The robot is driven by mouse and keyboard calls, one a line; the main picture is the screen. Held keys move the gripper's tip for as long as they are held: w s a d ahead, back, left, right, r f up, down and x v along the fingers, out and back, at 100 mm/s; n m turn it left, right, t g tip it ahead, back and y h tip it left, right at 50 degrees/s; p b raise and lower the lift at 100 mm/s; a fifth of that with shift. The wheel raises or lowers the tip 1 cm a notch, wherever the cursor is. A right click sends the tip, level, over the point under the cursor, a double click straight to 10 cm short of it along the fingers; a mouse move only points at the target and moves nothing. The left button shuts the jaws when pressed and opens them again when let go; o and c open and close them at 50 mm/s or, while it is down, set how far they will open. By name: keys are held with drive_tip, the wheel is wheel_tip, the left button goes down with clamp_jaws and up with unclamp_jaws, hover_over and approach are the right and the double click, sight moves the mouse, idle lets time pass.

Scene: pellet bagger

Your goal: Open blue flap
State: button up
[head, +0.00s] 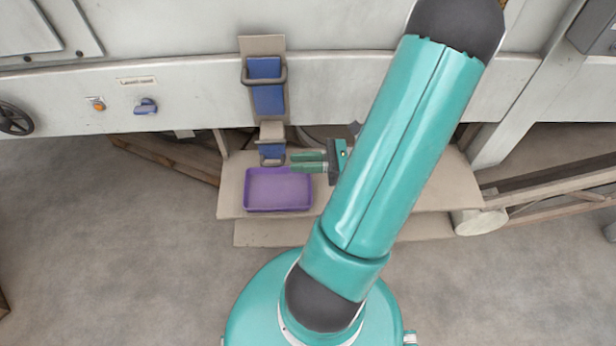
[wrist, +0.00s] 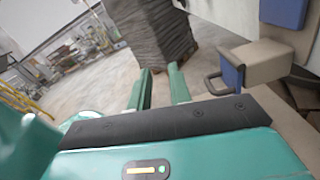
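Two blue parts sit one above the other on the machine front. The upper blue panel (head: 267,97) has a dark bar handle across its top; its lower part also shows in the wrist view (wrist: 284,12). The lower blue flap (head: 272,151) is on the front of a small beige spout and has a dark loop handle; it shows at the right of the wrist view (wrist: 230,75). I cannot tell which one the task means. My gripper (head: 292,163) is open and empty, fingers pointing left, just right of the lower flap. In the wrist view my fingers (wrist: 160,69) are apart, touching nothing.
A purple tray (head: 278,209) stands on the beige platform (head: 230,190) below the spout. A blue knob (head: 146,106), an orange button (head: 98,106) and a black handwheel (head: 14,119) are at the left. A dark wrapped stack (wrist: 155,35) stands farther off. Floor at left is clear.

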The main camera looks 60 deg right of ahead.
drive_tip(key=s+a+r, duration=0.3)
drive_tip(key=s+a, duration=0.1)
drive_tip(key=shift+s+a, duration=0.4)
drive_tip(key=n, duration=0.4)
approach(267, 165)
drive_tip(key=shift+x, duration=1.3)
drive_tip(key=x, duration=0.7)
drive_tip(key=shift+w+f, duration=0.2)
drive_tip(key=shift+w, duration=0.05)
